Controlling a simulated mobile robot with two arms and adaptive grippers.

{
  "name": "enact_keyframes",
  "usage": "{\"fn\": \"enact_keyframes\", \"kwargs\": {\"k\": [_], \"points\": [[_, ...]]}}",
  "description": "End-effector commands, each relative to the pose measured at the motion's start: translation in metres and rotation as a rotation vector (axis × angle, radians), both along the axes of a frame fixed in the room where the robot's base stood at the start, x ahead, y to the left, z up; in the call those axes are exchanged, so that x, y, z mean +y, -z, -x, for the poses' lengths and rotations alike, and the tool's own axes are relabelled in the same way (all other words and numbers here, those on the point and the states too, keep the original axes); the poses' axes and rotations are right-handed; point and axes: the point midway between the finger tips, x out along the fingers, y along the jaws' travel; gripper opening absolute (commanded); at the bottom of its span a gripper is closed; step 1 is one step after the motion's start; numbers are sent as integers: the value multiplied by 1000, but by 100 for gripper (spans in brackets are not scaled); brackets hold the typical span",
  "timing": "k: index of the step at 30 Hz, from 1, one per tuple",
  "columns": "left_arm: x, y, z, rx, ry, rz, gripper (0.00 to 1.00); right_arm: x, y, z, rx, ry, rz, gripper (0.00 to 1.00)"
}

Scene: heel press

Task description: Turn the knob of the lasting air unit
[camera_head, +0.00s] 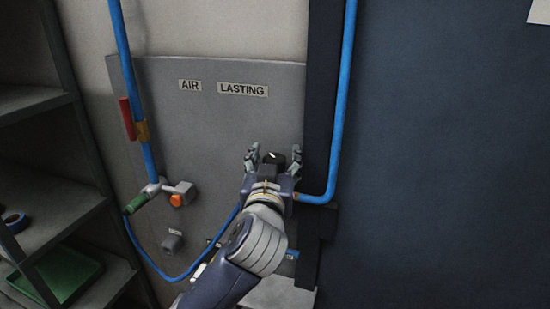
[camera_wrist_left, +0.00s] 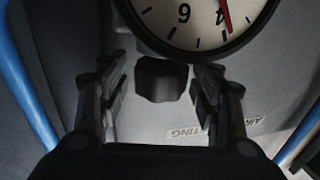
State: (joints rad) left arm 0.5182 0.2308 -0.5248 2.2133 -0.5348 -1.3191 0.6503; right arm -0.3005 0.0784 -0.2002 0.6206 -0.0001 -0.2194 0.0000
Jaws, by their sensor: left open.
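The knob (camera_head: 274,158) of the lasting air unit is small and black with a white mark. It sits on the grey panel (camera_head: 225,125) below the AIR and LASTING labels. It also shows in the left wrist view (camera_wrist_left: 161,79) as a dark, rounded block. My left gripper (camera_head: 272,157) is open, with one finger on each side of the knob. In the left wrist view my fingers (camera_wrist_left: 162,88) stand apart from the knob, with a gap on both sides. My gripper and arm hide the panel below the knob. My right gripper is not in view.
A white dial gauge (camera_wrist_left: 195,18) with a red needle is beside the knob. Blue hoses (camera_head: 340,100) run beside a dark post. An orange button (camera_head: 177,200) and a green-handled valve (camera_head: 137,203) are left of my arm. Shelves (camera_head: 50,190) stand at far left.

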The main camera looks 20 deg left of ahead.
Motion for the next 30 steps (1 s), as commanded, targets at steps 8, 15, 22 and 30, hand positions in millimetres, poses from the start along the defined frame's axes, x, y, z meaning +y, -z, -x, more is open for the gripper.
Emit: {"fn": "enact_keyframes", "kwargs": {"k": [8,15,22,30], "points": [[0,0,0,0,0,0,32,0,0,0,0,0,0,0],[0,0,0,0,0,0,14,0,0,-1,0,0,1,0],[1,-1,1,0,36,1,14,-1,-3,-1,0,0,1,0],[2,-2,1,1,188,0,14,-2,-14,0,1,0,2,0]]}}
